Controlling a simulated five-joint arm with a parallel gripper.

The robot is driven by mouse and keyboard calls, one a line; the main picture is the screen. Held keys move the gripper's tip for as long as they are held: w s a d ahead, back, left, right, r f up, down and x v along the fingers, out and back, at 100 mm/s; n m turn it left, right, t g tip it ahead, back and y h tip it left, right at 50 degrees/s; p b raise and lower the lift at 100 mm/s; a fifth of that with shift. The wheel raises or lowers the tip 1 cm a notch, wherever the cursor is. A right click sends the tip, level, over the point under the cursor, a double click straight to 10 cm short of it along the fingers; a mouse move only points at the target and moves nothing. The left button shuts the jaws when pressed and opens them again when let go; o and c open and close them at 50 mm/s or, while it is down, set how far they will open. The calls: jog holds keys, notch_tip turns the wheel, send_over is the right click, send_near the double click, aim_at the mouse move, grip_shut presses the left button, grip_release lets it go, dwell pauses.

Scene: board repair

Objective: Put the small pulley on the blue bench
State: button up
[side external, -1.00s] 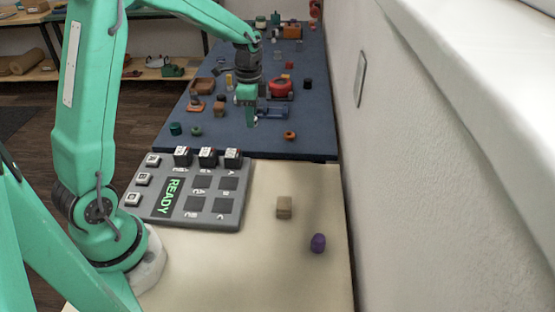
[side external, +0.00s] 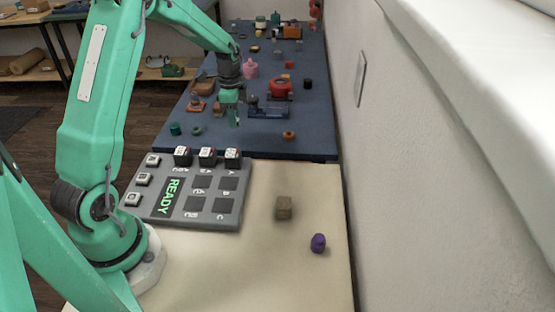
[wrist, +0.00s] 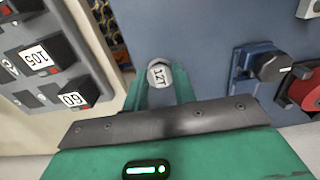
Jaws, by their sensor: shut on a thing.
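The small pulley (wrist: 160,73) is a grey round piece with "12T" on its top face. In the wrist view it sits between the tips of my green gripper (wrist: 161,88), which is shut on it. In the side view my gripper (side external: 232,116) is low over the blue bench (side external: 262,142), near its front left part. The pulley is too small or hidden to make out there. I cannot tell whether the pulley touches the bench.
A blue fixture with a black knob (wrist: 273,66) and a red round part (wrist: 306,90) lie to the right of my gripper. A grey panel (side external: 190,205) stands on the cream table in front. A green ring (side external: 197,131) and an orange piece (side external: 289,135) lie near the bench's front edge.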

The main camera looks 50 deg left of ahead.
aim_at(233, 136)
jog(key=shift+a+f, duration=0.35)
jog(key=shift+a, duration=0.25)
jog(key=shift+a+f, duration=0.35)
jog(key=shift+a, duration=0.25)
jog(key=shift+f, duration=2)
jog(key=shift+f, duration=0.15)
jog(key=o, duration=1)
jog(key=shift+c, duration=0.2)
notch_tip(233, 136, up, 12)
jog(key=shift+r, duration=0.2)
jog(key=shift+d, duration=0.1)
